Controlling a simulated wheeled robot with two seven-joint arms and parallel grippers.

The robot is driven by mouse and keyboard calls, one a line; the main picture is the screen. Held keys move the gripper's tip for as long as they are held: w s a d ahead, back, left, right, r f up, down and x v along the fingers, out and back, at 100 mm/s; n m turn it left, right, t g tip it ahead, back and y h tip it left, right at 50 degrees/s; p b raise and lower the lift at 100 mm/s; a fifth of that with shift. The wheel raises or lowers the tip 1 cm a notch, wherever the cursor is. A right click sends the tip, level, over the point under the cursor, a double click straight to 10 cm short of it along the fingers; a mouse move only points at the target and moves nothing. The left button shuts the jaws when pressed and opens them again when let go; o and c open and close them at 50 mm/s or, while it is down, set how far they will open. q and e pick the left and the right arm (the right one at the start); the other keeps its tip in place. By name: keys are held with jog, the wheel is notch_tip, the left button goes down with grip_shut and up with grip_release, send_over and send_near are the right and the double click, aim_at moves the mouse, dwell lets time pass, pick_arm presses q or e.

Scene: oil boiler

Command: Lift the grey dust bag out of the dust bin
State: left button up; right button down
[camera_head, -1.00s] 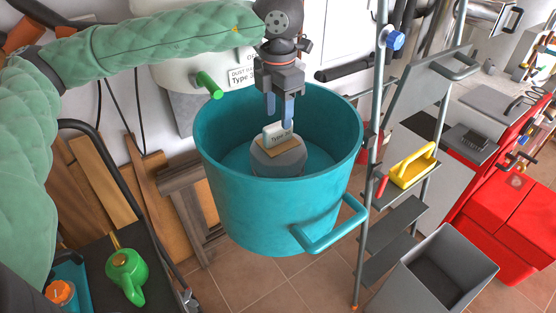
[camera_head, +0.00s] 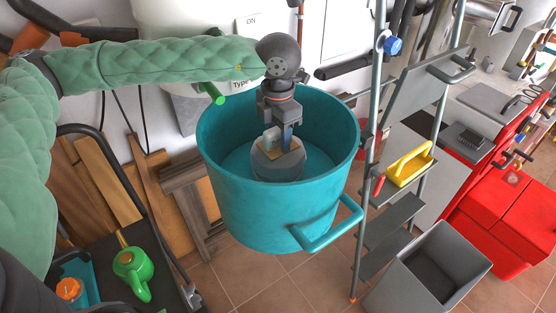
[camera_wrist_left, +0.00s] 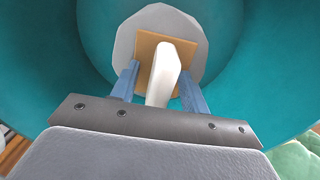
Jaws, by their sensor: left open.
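The grey dust bag (camera_head: 278,165) stands inside the teal dust bin (camera_head: 240,200). It has a tan square plate on top with a pale upright tab (camera_head: 271,138). My left gripper (camera_head: 280,142) is inside the bin, pointing down at the bag's top. In the left wrist view, its open blue fingers (camera_wrist_left: 158,92) are on either side of the white tab (camera_wrist_left: 168,75), with gaps visible beside it. The bag's grey top (camera_wrist_left: 133,40) lies beyond the fingertips. Whether the fingertips touch the tan plate I cannot tell. My right gripper is not in view.
The bin's rim (camera_head: 355,125) surrounds the gripper. A white labelled tank (camera_head: 195,90) with a green handle stands behind the bin.

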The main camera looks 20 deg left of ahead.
pick_arm(q)
grip_shut()
jog(key=shift+r, duration=0.1)
dwell(0.3)
